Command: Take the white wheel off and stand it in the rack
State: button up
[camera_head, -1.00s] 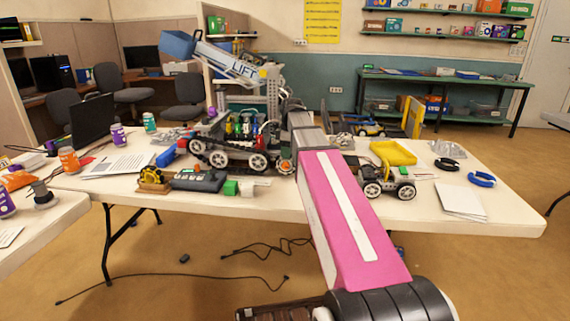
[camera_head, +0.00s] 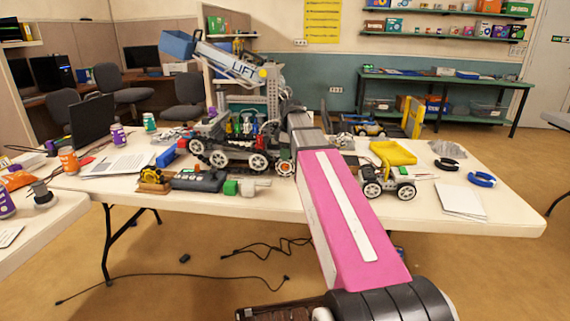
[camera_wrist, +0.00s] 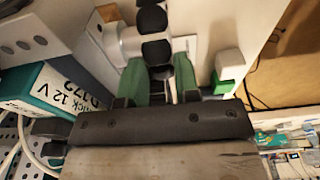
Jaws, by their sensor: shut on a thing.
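My gripper (camera_wrist: 160,82) has two green-padded fingers. In the wrist view they close on a dark-treaded wheel (camera_wrist: 155,52) seen edge-on; its hub colour does not show. A large rover (camera_head: 235,150) with several pale-hubbed wheels stands on the table in the head view. My wrist is at its right end, beside a wheel with an orange-tinted hub (camera_head: 284,168). The fingers are hidden there behind my arm. I cannot tell whether the held wheel is clear of its axle. I cannot pick out the rack for certain.
A small vehicle with a yellow tray (camera_head: 394,153) stands to the right on the white table (camera_head: 330,205). A grey battery pack (camera_head: 198,180) and a green block (camera_head: 231,187) lie in front of the rover. A blue-bucketed lift arm (camera_head: 215,58) rises behind. Pliers and paper lie right.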

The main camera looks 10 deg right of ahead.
jog(key=shift+s+a, duration=0.25)
jog(key=shift+s, duration=0.55)
jog(key=shift+s+a, duration=0.25)
jog(key=shift+s, duration=0.55)
dwell(0.4)
jog(key=shift+r, duration=0.1)
dwell(0.3)
jog(key=shift+r, duration=2.95)
